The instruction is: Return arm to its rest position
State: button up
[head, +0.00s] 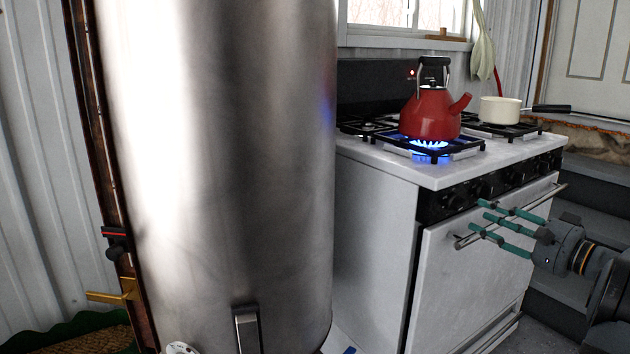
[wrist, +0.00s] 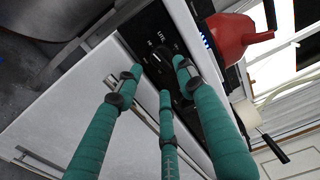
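My gripper (head: 482,215) has teal, three-part fingers and is in front of the stove's upper front, by the knob panel and oven door. It also shows in the wrist view (wrist: 158,80), where the fingers are spread apart and nothing is between them. Its fingers point at the black knob panel (wrist: 150,45). I cannot tell exactly how far the fingertips are from the panel. My arm comes in from the right edge of the head view.
A red kettle (head: 430,115) stands over a blue flame (head: 430,144) on the white stove (head: 385,240). A cream pan (head: 500,110) sits behind right. The oven handle (head: 468,240) is close to my fingers. A large metal cylinder (head: 215,180) stands left. Dark steps (head: 590,215) are right.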

aim_at(464, 208)
jog(key=x, duration=0.5)
jog(key=shift+w+r, duration=0.1)
jog(key=shift+w, duration=0.05)
jog(key=shift+p, duration=0.3)
